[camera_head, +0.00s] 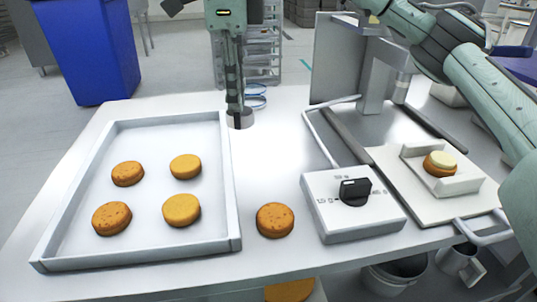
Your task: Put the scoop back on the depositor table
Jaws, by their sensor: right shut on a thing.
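My right gripper (235,98) points straight down over the back of the white depositor table (290,110). It is shut on the scoop (246,121), whose small grey round cup shows at the fingertips, just beyond the tray's back right corner. The fingers hide much of the scoop. I cannot tell whether the cup touches the table top. My left gripper is not in view.
A white tray (237,205) with several orange-brown rounds fills the table's left. A single round (275,220) lies between it and the control box (350,222) with a black knob. The depositor (372,80) stands right, with a topped round (440,164) in its holder.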

